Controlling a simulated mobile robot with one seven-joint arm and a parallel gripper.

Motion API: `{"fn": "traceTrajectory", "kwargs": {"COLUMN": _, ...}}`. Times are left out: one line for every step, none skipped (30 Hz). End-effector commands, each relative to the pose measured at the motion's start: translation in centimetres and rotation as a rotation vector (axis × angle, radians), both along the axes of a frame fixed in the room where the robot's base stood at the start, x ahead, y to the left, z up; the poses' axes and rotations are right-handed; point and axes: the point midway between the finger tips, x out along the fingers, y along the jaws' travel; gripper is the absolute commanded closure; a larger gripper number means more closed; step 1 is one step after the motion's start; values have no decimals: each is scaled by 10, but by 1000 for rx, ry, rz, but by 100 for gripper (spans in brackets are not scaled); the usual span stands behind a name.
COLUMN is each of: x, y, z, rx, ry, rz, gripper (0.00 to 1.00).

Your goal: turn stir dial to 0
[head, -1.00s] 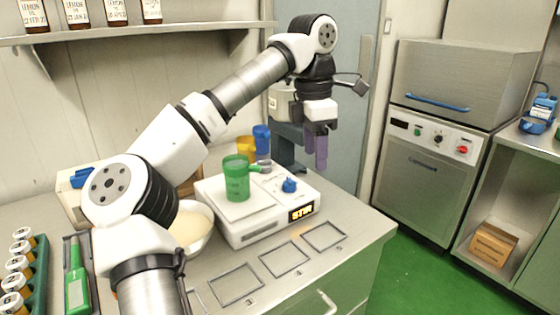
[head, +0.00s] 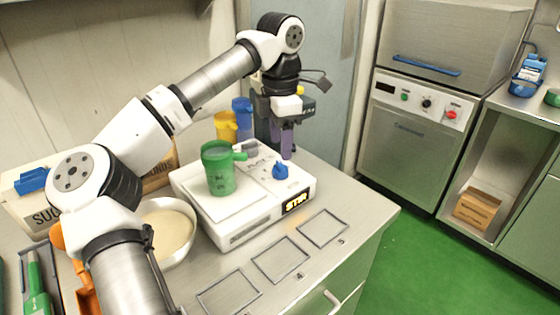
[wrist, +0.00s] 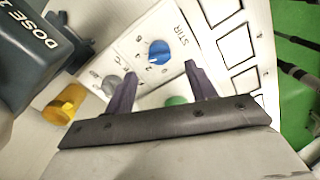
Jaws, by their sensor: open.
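The stir dial is a blue knob (head: 280,171) on the sloped front of the white stirrer plate unit (head: 240,234), above a lit STIR display (head: 297,202). In the wrist view the blue knob (wrist: 158,52) sits on a printed scale beside the word STIR. My gripper (head: 287,150) has purple fingers and hangs just behind and above the knob. In the wrist view my gripper (wrist: 160,72) is open and empty, with the knob just past the gap between its fingertips, apart from them. The pointer's exact setting is too small to read.
A green beaker (head: 218,172) stands on the unit's plate, left of the dial. A grey knob (wrist: 111,84) lies near one finger. Yellow (head: 226,127) and blue (head: 242,112) cups stand behind. A bowl (head: 166,230) is at left; empty outlined squares lie in front.

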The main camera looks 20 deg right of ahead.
Motion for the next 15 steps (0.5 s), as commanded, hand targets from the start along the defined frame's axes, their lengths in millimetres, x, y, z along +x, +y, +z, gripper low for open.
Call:
{"fn": "traceTrajectory", "kwargs": {"x": -1, "y": 0, "z": -11, "rx": -1, "ry": 3, "rz": -1, "gripper": 44}}
{"fn": "traceTrajectory", "kwargs": {"x": 0, "y": 0, "z": -17, "rx": -1, "ry": 3, "rz": 0, "gripper": 44}}
{"fn": "traceTrajectory", "kwargs": {"x": -1, "y": 0, "z": -24, "rx": -1, "ry": 3, "rz": -1, "gripper": 44}}
{"fn": "traceTrajectory", "kwargs": {"x": 0, "y": 0, "z": -29, "rx": -1, "ry": 2, "rz": 0, "gripper": 44}}
{"fn": "traceTrajectory", "kwargs": {"x": -1, "y": 0, "z": -34, "rx": -1, "ry": 2, "rz": -1, "gripper": 44}}
{"fn": "traceTrajectory", "kwargs": {"x": -1, "y": 0, "z": -41, "rx": -2, "ry": 3, "rz": -2, "gripper": 44}}
{"fn": "traceTrajectory", "kwargs": {"x": -1, "y": 0, "z": -44, "rx": -1, "ry": 2, "rz": -1, "gripper": 44}}
{"fn": "traceTrajectory", "kwargs": {"x": 0, "y": 0, "z": -48, "rx": -1, "ry": 1, "rz": 0, "gripper": 44}}
{"fn": "traceTrajectory", "kwargs": {"x": 0, "y": 0, "z": -52, "rx": -1, "ry": 1, "rz": -1, "gripper": 44}}
{"fn": "traceTrajectory", "kwargs": {"x": 0, "y": 0, "z": -55, "rx": -1, "ry": 1, "rz": -1, "gripper": 44}}
{"fn": "traceTrajectory", "kwargs": {"x": -1, "y": 0, "z": -57, "rx": -1, "ry": 1, "rz": -1, "gripper": 44}}
{"fn": "traceTrajectory", "kwargs": {"x": -1, "y": 0, "z": -59, "rx": -2, "ry": 1, "rz": -1, "gripper": 44}}
{"fn": "traceTrajectory", "kwargs": {"x": 0, "y": 0, "z": -61, "rx": -2, "ry": 0, "rz": 0, "gripper": 44}}
{"fn": "traceTrajectory", "kwargs": {"x": 0, "y": 0, "z": -62, "rx": -2, "ry": 0, "rz": 0, "gripper": 44}}
{"fn": "traceTrajectory", "kwargs": {"x": 0, "y": 0, "z": -62, "rx": -2, "ry": -1, "rz": 0, "gripper": 44}}
